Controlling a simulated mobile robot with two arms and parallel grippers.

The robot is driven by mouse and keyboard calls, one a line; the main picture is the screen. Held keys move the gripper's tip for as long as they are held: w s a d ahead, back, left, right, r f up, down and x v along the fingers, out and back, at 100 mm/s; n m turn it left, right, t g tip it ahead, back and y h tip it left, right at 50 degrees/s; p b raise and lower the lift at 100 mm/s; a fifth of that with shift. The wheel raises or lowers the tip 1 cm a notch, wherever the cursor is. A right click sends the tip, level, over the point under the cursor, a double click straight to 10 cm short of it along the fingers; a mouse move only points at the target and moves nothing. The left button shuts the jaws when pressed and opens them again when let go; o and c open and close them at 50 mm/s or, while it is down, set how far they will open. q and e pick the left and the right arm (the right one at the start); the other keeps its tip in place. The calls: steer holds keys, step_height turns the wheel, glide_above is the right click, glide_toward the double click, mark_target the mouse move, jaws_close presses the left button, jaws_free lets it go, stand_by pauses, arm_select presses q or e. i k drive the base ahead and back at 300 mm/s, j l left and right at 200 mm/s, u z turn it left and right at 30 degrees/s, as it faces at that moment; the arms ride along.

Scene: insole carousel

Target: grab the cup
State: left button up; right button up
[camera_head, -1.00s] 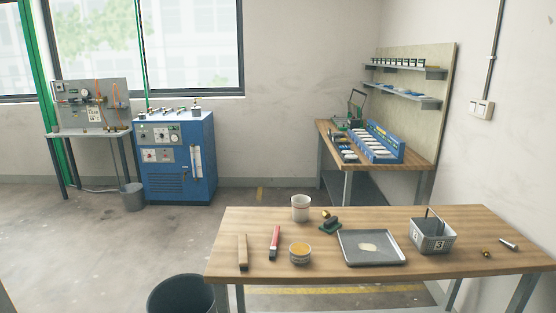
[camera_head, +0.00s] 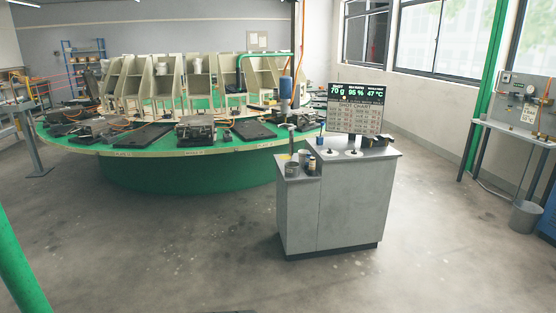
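No white cup like the one seen earlier on the wooden table is in view now. A small grey cup-like container (camera_head: 291,168) stands on the lower left ledge of a grey cabinet (camera_head: 345,212). A few other small containers (camera_head: 305,157) are close behind it, too small to tell apart. Neither of my grippers is in view.
A large round green carousel (camera_head: 190,172) with moulds fills the left and middle. A screen (camera_head: 356,108) stands on the cabinet. A green post (camera_head: 20,262) is at the near left. A bin (camera_head: 525,216) stands at right. The floor in front is clear.

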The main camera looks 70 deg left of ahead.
mark_target(301, 154)
steer(key=u, duration=2.1)
steer(key=i+l+z, duration=0.35)
steer(key=i, duration=0.7)
steer(key=i+z, duration=0.3)
steer(key=i, duration=0.75)
steer(key=i+u, duration=0.25)
steer(key=i, duration=0.25)
steer(key=i+l+u, duration=0.25)
steer(key=i, duration=0.25)
steer(key=i+l+u, duration=0.2)
steer(key=i, duration=0.25)
